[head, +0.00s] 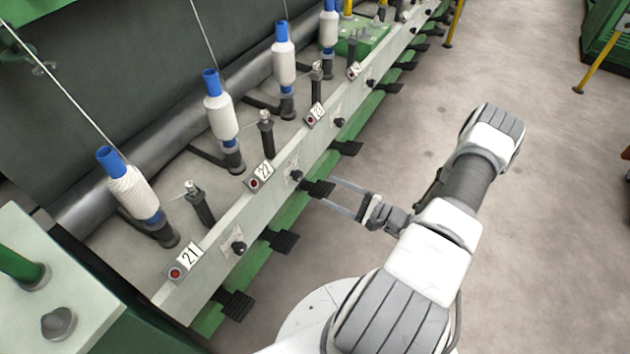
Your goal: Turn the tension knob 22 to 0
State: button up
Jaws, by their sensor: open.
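The tension knob 22 (296,175) is a small black knob on the pale front rail, just right of the label 22 (264,173). A small pale scale plate (293,162) sits around or beside it; its marks and the knob's setting are too small to read. My gripper (328,192) is open, its two thin fingers pointing left towards the rail. The fingertips are close to the black pedal (317,188) below and right of the knob in the picture. The fingers appear apart from the knob, with nothing between them.
Similar knobs sit by label 21 (187,257) and label 23 (315,113). Several black pedals stick out below the rail (205,277). Bobbins with white yarn (221,119) stand behind it. The grey floor (555,200) at right is mostly clear, with yellow posts farther back.

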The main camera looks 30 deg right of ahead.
jog(key=v, duration=0.7)
jog(key=shift+s+d+p, duration=0.15)
jog(key=shift+s+p, duration=0.05)
jog(key=shift+p, duration=0.1)
